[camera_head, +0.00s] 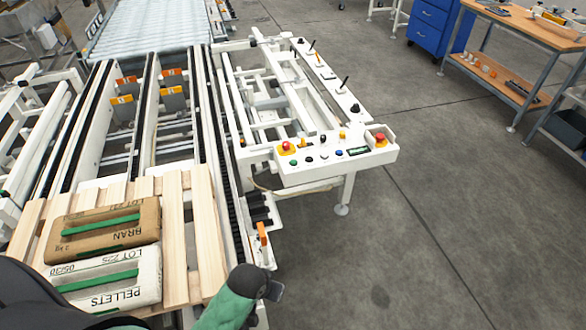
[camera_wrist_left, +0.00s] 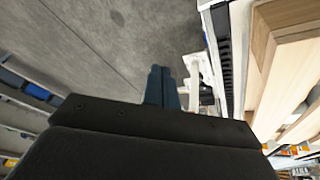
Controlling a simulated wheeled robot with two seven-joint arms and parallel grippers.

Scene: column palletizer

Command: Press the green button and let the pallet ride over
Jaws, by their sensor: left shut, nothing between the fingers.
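The control panel (camera_head: 345,160) is a white box at the near end of the white frame, right of the conveyor. A small green button (camera_head: 293,162) sits on its left part, below a red mushroom button. The wooden pallet (camera_head: 208,235) lies on the conveyor at lower left, carrying a brown BRAN bag (camera_head: 145,222) and a white PELLETS bag (camera_head: 145,290). My left gripper (camera_wrist_left: 164,88) is shut and empty, with the floor beyond its fingers. The pallet (camera_wrist_left: 292,55) shows at right in the wrist view. In the head view my green arm with a dark end is beside the pallet, below the panel, touching no button.
A second red mushroom button (camera_head: 380,139) is on the panel's right end, with a blue button (camera_head: 339,153) and several others between. Levers stand on the frame behind. A roller conveyor (camera_head: 150,30) is at the back. The floor (camera_head: 450,190) at right is clear up to a workbench (camera_head: 515,60).

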